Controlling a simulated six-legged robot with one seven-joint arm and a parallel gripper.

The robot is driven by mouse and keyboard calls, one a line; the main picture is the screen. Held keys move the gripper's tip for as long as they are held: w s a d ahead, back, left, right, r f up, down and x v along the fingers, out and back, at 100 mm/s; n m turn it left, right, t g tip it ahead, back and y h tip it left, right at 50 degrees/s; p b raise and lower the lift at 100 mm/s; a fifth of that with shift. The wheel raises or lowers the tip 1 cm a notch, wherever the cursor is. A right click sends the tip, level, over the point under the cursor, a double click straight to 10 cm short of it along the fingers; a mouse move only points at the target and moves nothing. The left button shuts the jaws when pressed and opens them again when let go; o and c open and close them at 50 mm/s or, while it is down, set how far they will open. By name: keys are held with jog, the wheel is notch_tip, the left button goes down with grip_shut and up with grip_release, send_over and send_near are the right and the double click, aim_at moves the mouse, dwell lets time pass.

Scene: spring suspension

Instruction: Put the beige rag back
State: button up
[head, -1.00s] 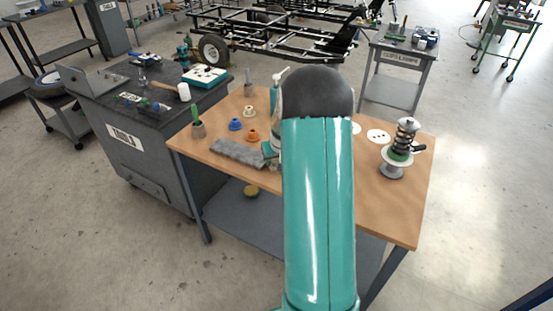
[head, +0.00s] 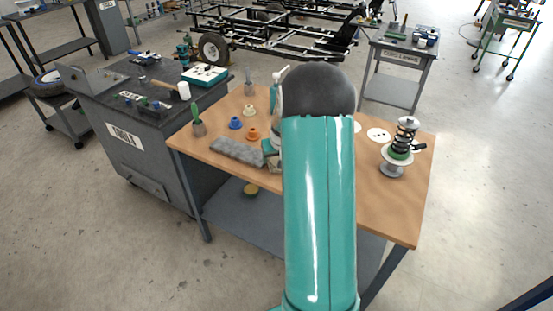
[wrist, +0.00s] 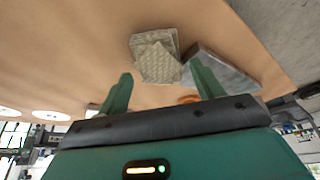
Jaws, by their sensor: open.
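The beige rag (wrist: 156,58) lies folded on the wooden table top in the wrist view, one layer turned at an angle over another. My gripper (wrist: 162,83) is open, with its two green fingers apart. The rag shows beyond the fingertips, roughly centred between them, and nothing is held. Whether the fingers touch the table cannot be told.
A grey slab (head: 238,151) lies close to the rag and also shows in the wrist view (wrist: 222,68). Orange (head: 252,134) and blue (head: 235,123) parts stand behind it. A spring assembly (head: 402,145) stands at the table's right. A dark tool cart (head: 150,150) adjoins the left.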

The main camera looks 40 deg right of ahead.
jog(key=v, duration=1.1)
jog(key=s+a+r+n, duration=0.1)
jog(key=a+r, duration=0.6)
jog(key=a, duration=0.4)
jog(key=s+a+r+n+y, duration=0.1)
jog(key=s+a+r+n, duration=0.1)
jog(key=s+a, duration=0.7)
jog(key=s+a+r+n+t, duration=0.1)
jog(key=s+a+r, duration=0.4)
jog(key=s+a, duration=0.5)
jog(key=a+n, duration=0.1)
jog(key=a, duration=0.3)
jog(key=shift+a+t+y, duration=0.25)
jog(key=shift+t+y, duration=0.05)
jog(key=shift+y, duration=0.1)
jog(key=shift+s+d+r, duration=0.1)
jog(key=shift+s+r, duration=0.05)
